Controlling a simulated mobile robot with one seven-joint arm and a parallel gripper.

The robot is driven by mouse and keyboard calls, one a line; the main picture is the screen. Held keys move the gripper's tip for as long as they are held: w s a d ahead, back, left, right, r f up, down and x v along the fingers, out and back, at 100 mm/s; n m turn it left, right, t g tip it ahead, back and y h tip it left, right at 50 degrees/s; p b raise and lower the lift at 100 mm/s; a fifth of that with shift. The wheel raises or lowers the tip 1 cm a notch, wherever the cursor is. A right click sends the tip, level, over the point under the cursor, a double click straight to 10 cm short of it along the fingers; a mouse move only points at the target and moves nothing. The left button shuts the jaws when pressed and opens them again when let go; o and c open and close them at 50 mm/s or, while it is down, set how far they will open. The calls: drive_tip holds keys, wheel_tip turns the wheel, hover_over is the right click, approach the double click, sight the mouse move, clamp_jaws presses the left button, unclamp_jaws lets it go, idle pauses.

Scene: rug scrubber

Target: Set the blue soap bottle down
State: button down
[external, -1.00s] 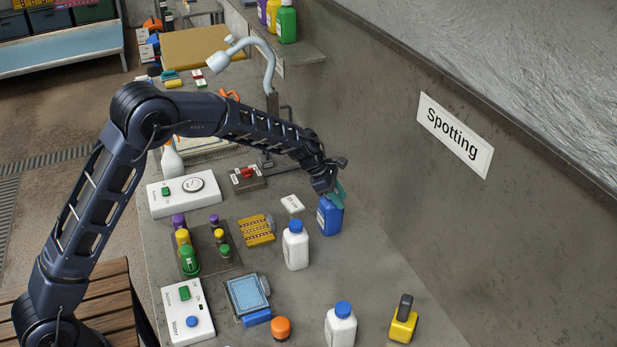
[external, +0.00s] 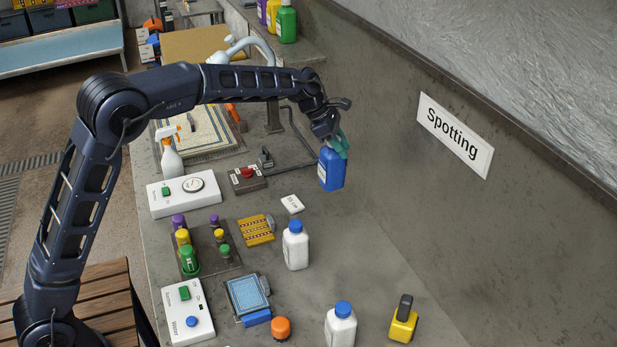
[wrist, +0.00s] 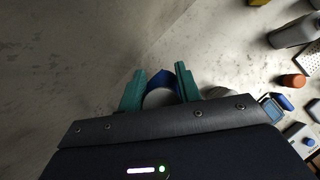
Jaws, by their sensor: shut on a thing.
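The blue soap bottle (external: 331,170) has a white label and hangs in the air above the counter in the external view, slightly tilted. My gripper (external: 338,143) is shut on its top from above. In the wrist view, the green fingers of my gripper (wrist: 160,88) stand on either side of a pale round part, with a piece of the blue bottle (wrist: 163,78) showing between them. The bottle's lower part is hidden in the wrist view. The grey counter (external: 345,245) lies below it.
A white bottle with a blue cap (external: 295,247) stands in front of the held bottle. A small white card (external: 292,204) lies nearby. Another white bottle (external: 340,326) and a yellow brush-like item (external: 403,322) stand nearer. The wall (external: 400,170) is close on the right.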

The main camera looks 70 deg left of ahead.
drive_tip(key=shift+d+r, duration=0.15)
drive_tip(key=shift+r, duration=0.25)
drive_tip(key=d, duration=2.1)
wheel_tip(320, 180, down, 19)
drive_tip(key=shift+w+a, duration=0.15)
drive_tip(key=shift+w, duration=0.25)
drive_tip(key=shift+f, duration=0.15)
drive_tip(key=c, duration=1)
unclamp_jaws()
drive_tip(key=shift+o, duration=0.2)
